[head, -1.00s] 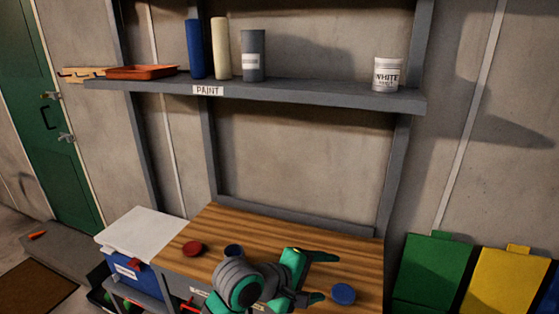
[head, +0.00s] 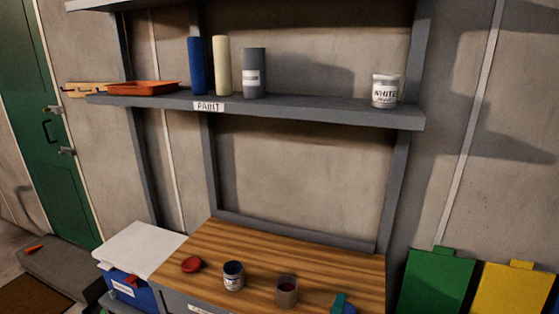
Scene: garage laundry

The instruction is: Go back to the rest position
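Only a small teal piece of my gripper (head: 340,303) shows, at the bottom edge of the head view over the right part of the wooden workbench (head: 300,255). The rest of it is out of frame, so I cannot see whether it is open or shut or holds anything. A bit of the blue lid (head: 350,309) shows beside it, partly hidden. An open can with dark paint (head: 233,276) and an open can with dark red content (head: 287,291) stand upright on the bench, apart from my gripper. A red lid (head: 190,264) lies to their left.
A grey shelf (head: 310,112) above the bench holds an orange tray (head: 143,88), several upright rolls and cans, and a white paint can (head: 386,91). A blue cooler with a white lid (head: 139,246) stands left. Green (head: 436,283) and yellow (head: 514,290) bins stand right.

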